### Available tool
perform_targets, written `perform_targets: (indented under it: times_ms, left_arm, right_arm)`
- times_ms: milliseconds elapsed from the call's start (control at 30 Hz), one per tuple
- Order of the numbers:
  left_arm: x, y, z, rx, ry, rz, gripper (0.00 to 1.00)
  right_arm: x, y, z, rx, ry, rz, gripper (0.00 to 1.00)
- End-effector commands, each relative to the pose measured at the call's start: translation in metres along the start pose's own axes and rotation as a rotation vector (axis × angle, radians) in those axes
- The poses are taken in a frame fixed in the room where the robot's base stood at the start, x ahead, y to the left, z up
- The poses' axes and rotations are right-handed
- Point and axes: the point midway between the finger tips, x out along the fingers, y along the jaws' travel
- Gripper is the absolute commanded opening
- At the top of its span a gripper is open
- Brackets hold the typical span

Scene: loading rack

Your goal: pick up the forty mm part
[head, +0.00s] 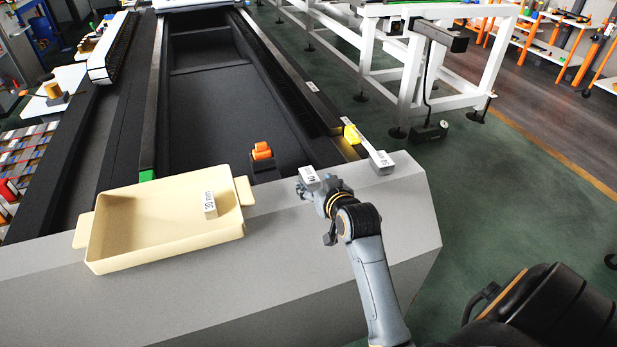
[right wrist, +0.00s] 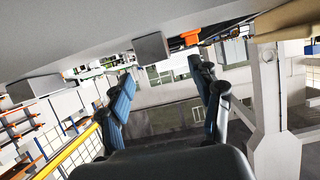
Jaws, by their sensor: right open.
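A small grey-white block (head: 308,175) with a printed label stands on the grey ledge. A second labelled block (head: 383,163) stands farther right, and a third (head: 210,204) lies in the beige tray (head: 165,258). The labels are too small to read surely. My right gripper (head: 308,190) is open and empty, close on the near side of the first block. In the right wrist view, which is upside down, that block (right wrist: 151,47) shows ahead between the open fingers (right wrist: 164,75), apart from them. My left gripper is not in view.
An orange piece (head: 262,151) on a dark mount stands behind the ledge. A yellow piece (head: 352,134) sits on the right rail. The ledge (head: 290,255) is bare between tray and right arm. A white frame (head: 408,75) stands beyond at right.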

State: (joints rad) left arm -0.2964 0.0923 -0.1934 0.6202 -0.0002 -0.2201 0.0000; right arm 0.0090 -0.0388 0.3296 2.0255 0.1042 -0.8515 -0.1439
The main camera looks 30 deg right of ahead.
Motion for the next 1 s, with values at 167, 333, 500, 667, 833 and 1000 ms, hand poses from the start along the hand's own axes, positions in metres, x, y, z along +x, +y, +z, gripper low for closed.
perform_targets:
  times_ms: [167,333,500,667,833,1000]
  left_arm:
    - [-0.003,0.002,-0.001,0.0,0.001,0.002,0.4]
    - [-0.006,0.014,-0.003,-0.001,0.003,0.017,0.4]
    - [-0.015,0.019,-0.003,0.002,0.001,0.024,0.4]
    - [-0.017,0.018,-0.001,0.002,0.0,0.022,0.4]
    - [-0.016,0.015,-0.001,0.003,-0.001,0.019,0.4]
    - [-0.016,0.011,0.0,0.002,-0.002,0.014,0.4]
  right_arm:
    - [0.021,0.001,0.0,0.0,0.0,0.001,0.64]
    - [0.031,0.001,-0.001,0.0,0.0,0.0,0.64]
    - [0.054,0.002,0.002,0.001,-0.002,0.001,0.64]
    - [0.071,0.002,0.003,0.0,0.0,0.001,0.64]
    - [0.075,0.002,0.004,0.0,0.001,0.001,0.64]
    - [0.075,0.002,0.004,0.0,0.001,0.001,0.56]
